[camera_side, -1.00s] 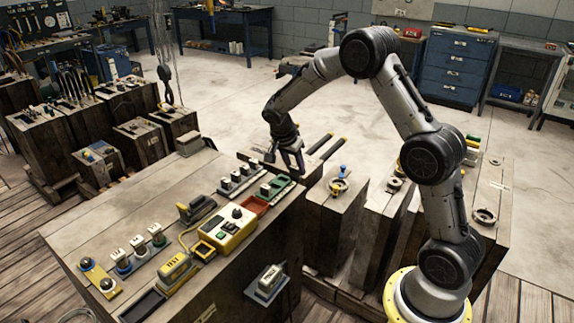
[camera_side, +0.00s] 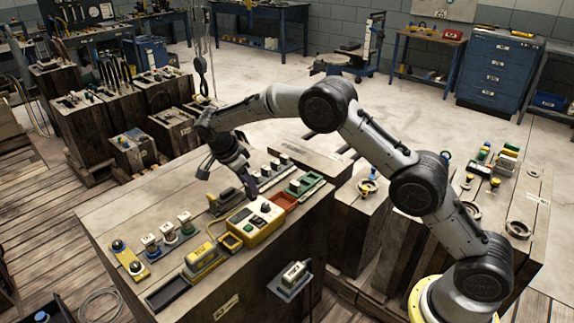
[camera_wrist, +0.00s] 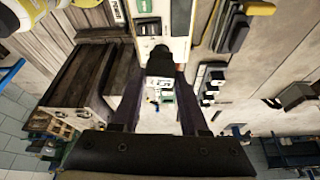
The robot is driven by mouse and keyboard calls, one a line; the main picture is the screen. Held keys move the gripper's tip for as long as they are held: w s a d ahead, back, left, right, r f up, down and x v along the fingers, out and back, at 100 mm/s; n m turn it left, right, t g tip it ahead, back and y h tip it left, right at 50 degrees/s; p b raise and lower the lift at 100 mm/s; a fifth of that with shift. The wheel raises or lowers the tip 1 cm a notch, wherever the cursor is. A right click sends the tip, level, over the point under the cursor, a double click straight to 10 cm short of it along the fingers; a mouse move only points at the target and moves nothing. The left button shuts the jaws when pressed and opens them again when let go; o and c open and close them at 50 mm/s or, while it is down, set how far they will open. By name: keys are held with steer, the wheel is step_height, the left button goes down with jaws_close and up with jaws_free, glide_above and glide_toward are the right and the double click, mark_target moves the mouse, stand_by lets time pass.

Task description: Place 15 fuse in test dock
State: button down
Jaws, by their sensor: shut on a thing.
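My gripper (camera_wrist: 158,100) is shut on a fuse (camera_wrist: 160,86) with a dark top and a pale face marked 15, seen in the wrist view between the two fingers. In the side view my gripper (camera_side: 252,187) is just above the back of the yellow tester box (camera_side: 250,234), and I cannot make out the fuse there. The tester's pale panel also shows in the wrist view (camera_wrist: 178,42). A small yellow-framed dock (camera_side: 230,243) sits at the tester's left side; I cannot tell whether this is the test dock.
A yellow block (camera_side: 203,257) stands front left of the tester. Beside it are a dark tray (camera_side: 167,293) and several white-topped pieces. A red tray (camera_side: 285,201) and green-based rack (camera_side: 305,185) lie to the right. A dark-handled tool (camera_side: 225,200) lies behind the tester.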

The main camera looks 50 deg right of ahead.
steer(key=shift+n+t, duration=0.3)
steer(key=shift+n, duration=0.5)
steer(key=shift+a+f, duration=4.55)
steer(key=shift+f, duration=0.9)
steer(key=shift+c, duration=1.7)
jaws_free()
step_height(320, 180, up, 8)
steer(key=shift+f, duration=0.2)
